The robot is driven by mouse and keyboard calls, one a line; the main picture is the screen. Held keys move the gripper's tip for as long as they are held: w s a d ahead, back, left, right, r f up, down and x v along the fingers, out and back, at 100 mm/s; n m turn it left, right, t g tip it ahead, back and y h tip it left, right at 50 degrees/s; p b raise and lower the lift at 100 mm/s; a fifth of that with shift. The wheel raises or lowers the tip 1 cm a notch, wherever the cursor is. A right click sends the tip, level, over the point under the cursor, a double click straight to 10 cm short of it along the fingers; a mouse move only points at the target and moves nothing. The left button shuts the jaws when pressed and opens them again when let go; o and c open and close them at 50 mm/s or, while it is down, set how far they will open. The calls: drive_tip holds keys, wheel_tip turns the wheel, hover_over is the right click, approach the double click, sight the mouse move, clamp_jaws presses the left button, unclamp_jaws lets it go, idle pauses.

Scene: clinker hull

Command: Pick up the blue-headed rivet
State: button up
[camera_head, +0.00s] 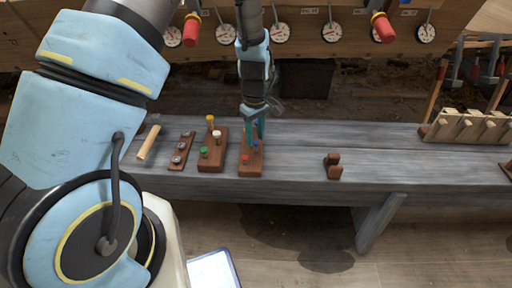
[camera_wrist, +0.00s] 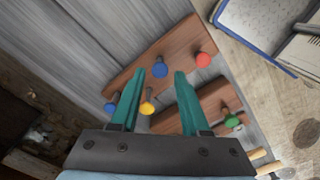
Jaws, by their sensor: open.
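A blue-headed rivet (camera_wrist: 160,69) stands in a brown wooden block (camera_wrist: 185,45) with a red-headed rivet (camera_wrist: 204,60) beside it. In the wrist view the blue head shows in the gap between the tips of my open gripper (camera_wrist: 160,75). I cannot tell how far the tips are above it. A second, darker blue head (camera_wrist: 110,107) shows near the block's other end. In the head view my gripper (camera_head: 255,128) points down over the block (camera_head: 250,169), with a blue head (camera_head: 256,142) close below the fingertips and a red head (camera_head: 245,159) nearer the front.
A neighbouring block (camera_head: 211,165) holds yellow (camera_head: 210,119), white (camera_head: 217,134) and green (camera_head: 203,152) heads, close on the left. A strip with metal discs (camera_head: 181,152) lies further left. The grey bench (camera_head: 290,160) is clear to the right until a small brown piece (camera_head: 333,166).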

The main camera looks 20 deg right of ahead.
sight(256, 142)
wheel_tip(256, 142, down, 4)
drive_tip(key=shift+s+d+f, duration=0.1)
drive_tip(key=shift+s, duration=0.05)
drive_tip(key=shift+c, duration=0.4)
clamp_jaws()
